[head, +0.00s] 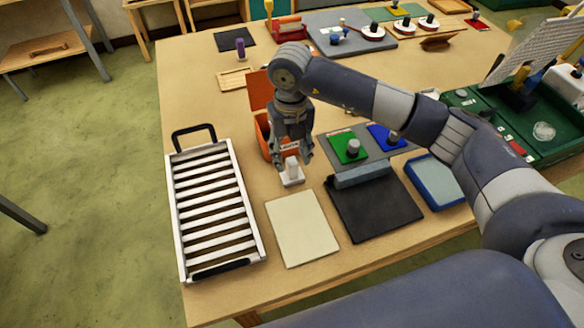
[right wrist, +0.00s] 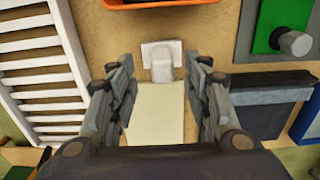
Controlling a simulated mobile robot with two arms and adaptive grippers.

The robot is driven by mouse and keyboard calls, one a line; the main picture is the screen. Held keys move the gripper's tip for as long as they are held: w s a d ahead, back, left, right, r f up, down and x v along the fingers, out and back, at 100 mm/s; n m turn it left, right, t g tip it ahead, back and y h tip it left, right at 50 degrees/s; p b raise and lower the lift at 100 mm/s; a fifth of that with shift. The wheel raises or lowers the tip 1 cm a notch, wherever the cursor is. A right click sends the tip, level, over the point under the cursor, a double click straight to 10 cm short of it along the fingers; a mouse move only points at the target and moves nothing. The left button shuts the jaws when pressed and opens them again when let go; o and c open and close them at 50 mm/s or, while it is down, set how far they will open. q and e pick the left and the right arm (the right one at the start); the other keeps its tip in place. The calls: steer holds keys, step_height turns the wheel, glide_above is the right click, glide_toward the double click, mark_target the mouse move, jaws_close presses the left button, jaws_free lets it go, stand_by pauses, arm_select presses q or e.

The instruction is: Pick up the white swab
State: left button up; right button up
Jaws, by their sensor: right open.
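The white swab (head: 291,169) stands on a small white base on the table, just in front of the orange bin. In the right wrist view the swab (right wrist: 162,66) shows between and beyond the fingertips. My right gripper (head: 292,158) is open and points down over the swab. In the right wrist view its two fingers (right wrist: 160,82) are spread wide, with nothing between them held. I cannot tell in the head view whether the fingers touch the swab. My left gripper is not in view.
A white slatted rack (head: 212,208) stands left of the swab. A cream sheet (head: 302,229) lies in front, with a black pad (head: 373,208) beside it. The orange bin (head: 262,124) is close behind. Green and blue pads with grey knobs lie to the right.

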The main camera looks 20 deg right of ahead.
mark_target(292, 160)
step_height(292, 160, down, 3)
steer(key=shift+s+d+f+p, duration=0.1)
steer(key=shift+d+p, duration=0.05)
steer(key=shift+p, duration=0.45)
steer(key=shift+f, duration=0.25)
jaws_close()
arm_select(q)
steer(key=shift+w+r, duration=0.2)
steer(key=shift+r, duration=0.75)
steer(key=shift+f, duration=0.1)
arm_select(e)
steer(key=shift+r, duration=0.15)
